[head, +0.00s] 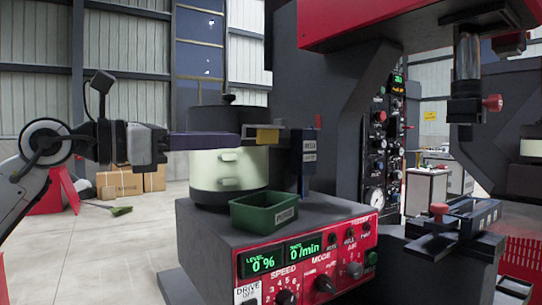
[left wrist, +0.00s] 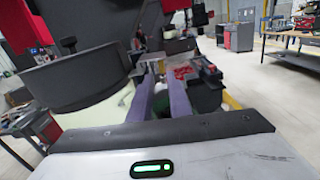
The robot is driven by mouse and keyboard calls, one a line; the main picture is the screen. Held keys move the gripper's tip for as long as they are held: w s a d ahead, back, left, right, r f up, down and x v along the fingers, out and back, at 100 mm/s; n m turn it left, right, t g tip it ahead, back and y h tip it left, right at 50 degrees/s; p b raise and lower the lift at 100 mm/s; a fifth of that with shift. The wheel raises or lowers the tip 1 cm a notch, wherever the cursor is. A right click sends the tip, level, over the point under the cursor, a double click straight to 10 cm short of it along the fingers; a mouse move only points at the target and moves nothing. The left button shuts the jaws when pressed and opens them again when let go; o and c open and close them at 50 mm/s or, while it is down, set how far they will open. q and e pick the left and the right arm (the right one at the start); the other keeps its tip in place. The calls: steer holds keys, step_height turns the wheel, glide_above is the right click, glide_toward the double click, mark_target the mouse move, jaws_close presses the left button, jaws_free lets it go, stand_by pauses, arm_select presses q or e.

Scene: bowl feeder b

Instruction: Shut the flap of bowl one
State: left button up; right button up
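Bowl one appears to be the dark bowl (head: 212,120) with a black lid knob, on a cream drum (head: 230,168); its dark rim and lid (left wrist: 75,75) fill the left of the left wrist view. A small brass-yellow plate (head: 265,135), which looks like the flap, is at the bowl's right side. My left gripper (head: 240,140) reaches across the front of the bowl with its purple fingertips close to this plate; I cannot tell if they touch. In the left wrist view the two fingers (left wrist: 162,78) stand apart with nothing clearly between them. My right gripper is out of view.
A green bin (head: 264,212) sits below the bowl on the grey machine, above a red control panel (head: 300,260). A dark post with a label (head: 309,150) stands right of the plate. A large grey and red press frame (head: 330,80) rises behind. Cardboard boxes (head: 130,183) stand on the floor.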

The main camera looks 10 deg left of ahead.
mark_target(258, 137)
arm_select(q)
steer(key=p+x, duration=0.1)
steer(key=x, duration=0.9)
steer(key=shift+s+r+p, duration=0.15)
steer(key=shift+p, duration=0.2)
jaws_close()
